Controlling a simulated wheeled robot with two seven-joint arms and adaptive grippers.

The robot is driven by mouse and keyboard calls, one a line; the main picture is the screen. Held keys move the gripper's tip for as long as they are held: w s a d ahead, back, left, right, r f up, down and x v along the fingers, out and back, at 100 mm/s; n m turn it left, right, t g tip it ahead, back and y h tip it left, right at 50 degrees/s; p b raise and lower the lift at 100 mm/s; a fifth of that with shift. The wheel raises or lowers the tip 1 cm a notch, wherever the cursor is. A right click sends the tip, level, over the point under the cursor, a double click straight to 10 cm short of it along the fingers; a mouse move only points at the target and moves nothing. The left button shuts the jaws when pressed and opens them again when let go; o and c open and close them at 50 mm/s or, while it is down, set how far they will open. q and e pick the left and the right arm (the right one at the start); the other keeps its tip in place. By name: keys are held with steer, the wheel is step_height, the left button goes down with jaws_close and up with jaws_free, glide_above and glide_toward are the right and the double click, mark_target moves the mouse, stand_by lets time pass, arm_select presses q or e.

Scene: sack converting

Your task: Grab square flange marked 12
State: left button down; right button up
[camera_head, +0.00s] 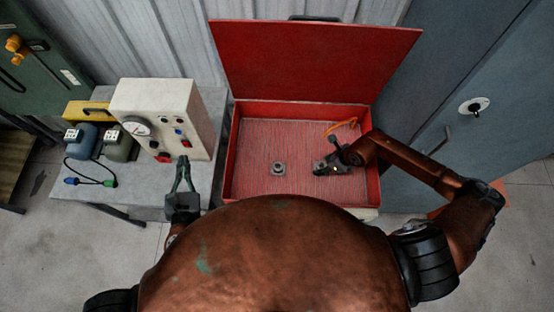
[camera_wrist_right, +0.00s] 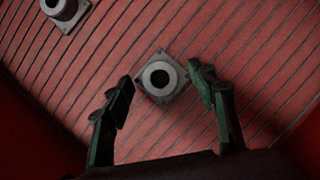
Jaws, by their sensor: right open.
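A grey square flange (camera_wrist_right: 160,94) with a round collar and dark bore lies flat on the floor of the red box (camera_head: 301,108). In the right wrist view it sits between and just beyond the tips of my right gripper (camera_wrist_right: 162,80), which is open and empty. In the head view my right gripper (camera_head: 330,165) is low in the box and largely hides this flange. A second grey flange (camera_head: 278,172) lies to the left and also shows at the top left of the wrist view (camera_wrist_right: 58,14). No number is readable on either flange. My left gripper (camera_head: 183,160) is by the control box; its opening is unclear.
The box's raised lid (camera_head: 315,60) stands behind, and its side walls surround the flanges. An orange loop (camera_head: 343,124) lies near the back right. A white control box (camera_head: 160,115) stands on the grey table (camera_head: 95,190) to the left. The box floor's left part is bare.

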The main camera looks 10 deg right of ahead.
steer(key=shift+f, duration=0.2)
steer(key=shift+c, duration=0.6)
steer(key=shift+w+r, duration=0.1)
jaws_close()
